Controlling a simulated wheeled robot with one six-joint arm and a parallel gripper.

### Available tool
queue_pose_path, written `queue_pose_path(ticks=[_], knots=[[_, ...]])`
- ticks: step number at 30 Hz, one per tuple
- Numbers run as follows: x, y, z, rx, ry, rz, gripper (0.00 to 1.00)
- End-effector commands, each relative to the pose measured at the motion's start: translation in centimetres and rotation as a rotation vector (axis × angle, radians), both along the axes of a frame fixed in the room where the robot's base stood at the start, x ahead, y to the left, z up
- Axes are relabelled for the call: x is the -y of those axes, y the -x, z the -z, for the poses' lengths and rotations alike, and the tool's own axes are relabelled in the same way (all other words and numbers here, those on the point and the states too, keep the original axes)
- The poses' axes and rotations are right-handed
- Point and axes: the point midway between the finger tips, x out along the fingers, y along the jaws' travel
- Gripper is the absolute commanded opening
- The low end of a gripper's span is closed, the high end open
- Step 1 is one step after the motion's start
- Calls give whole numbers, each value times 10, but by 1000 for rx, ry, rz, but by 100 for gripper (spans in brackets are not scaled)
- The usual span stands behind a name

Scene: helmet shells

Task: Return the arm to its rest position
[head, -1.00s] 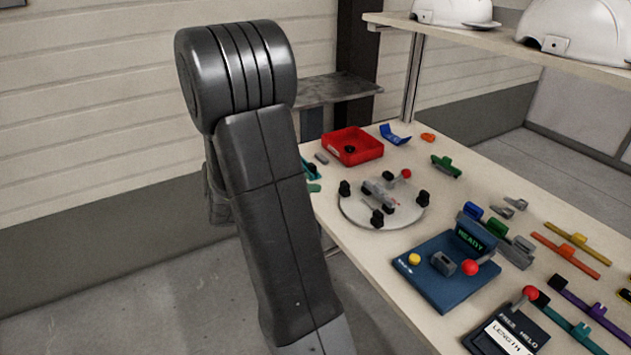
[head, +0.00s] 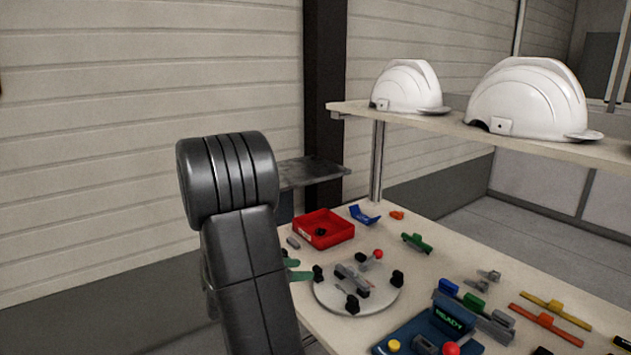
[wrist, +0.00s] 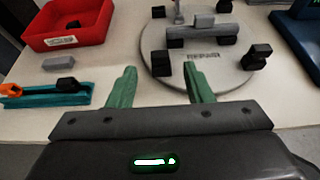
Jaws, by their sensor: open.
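My gripper (wrist: 155,85) shows in the wrist view with its two green fingers apart and nothing between them. It is above the front edge of the workbench (wrist: 115,70), close to the round grey plate fixture (wrist: 215,85). In the head view my dark arm stands upright at the centre left and hides most of the gripper; a bit of green finger shows beside the bench's left edge.
A red tray (head: 325,228) is at the bench's back left. The round fixture (head: 330,295) and a blue station reading READY (head: 420,330) are on the bench. White helmets (head: 408,88) stand on the shelf (head: 460,125) above. A teal bar (wrist: 45,97) lies left of my gripper.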

Motion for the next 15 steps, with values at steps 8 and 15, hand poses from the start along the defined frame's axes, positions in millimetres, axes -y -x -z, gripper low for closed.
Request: queue_pose_path(ticks=[8,15], knots=[[36,-25,18,0,0,4,46],[52,-37,27,0,0,1,46]])
